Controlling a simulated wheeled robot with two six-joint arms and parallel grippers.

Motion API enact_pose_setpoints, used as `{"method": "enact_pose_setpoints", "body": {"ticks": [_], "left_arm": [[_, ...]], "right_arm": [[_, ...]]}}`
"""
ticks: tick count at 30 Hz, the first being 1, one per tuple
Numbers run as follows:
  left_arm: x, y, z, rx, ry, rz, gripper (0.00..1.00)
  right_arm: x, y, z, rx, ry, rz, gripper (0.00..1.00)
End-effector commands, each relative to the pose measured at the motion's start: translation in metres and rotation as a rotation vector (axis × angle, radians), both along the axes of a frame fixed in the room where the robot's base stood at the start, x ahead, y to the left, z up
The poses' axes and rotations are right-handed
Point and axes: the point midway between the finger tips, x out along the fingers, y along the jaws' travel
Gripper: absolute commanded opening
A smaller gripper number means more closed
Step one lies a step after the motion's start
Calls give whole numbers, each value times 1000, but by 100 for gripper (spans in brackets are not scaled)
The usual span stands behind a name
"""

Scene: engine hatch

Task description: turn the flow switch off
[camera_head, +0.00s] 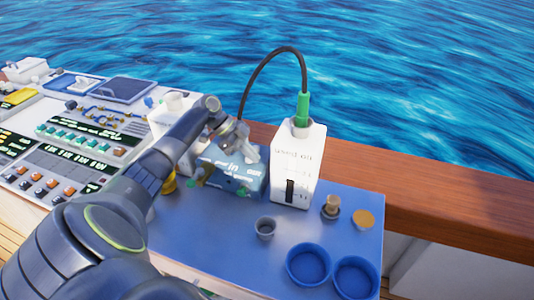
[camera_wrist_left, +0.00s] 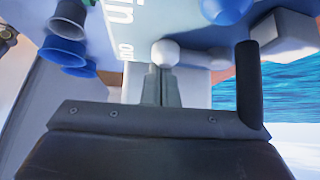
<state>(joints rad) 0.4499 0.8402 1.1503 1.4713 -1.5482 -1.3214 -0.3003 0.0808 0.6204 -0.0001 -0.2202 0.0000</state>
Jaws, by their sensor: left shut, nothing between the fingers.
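The blue box with white lettering (camera_head: 232,172) stands on the blue tabletop; part of its label reads "in". My left gripper (camera_head: 238,138) is over its top rear edge, shut and empty. In the left wrist view, the closed grey fingers (camera_wrist_left: 161,88) point at the lettered blue face (camera_wrist_left: 125,22). A white round knob (camera_wrist_left: 165,53) is right at their tips; I cannot tell whether they touch. I cannot tell for certain whether this knob is the flow switch, or its setting. My right gripper is not in view.
A white box (camera_head: 296,165) with a green plug (camera_head: 302,108) and black cable stands close on the right. Two blue dishes (camera_head: 308,263), a small grey cup (camera_head: 265,228) and a control panel (camera_head: 65,160) are around.

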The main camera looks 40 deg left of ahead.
Motion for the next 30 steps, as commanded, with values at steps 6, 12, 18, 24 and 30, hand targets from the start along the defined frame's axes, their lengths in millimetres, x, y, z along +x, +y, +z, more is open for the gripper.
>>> {"method": "enact_pose_setpoints", "body": {"ticks": [6,12,18,24,30], "left_arm": [[0,0,0,0,0,0,0],[0,0,0,0,0,0,0],[0,1,8,2,-2,1,0],[1,1,43,3,-5,-1,0],[0,1,79,3,-3,-2,0]], "right_arm": [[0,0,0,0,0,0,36],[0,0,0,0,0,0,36],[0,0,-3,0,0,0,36],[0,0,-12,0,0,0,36],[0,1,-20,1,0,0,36]]}}
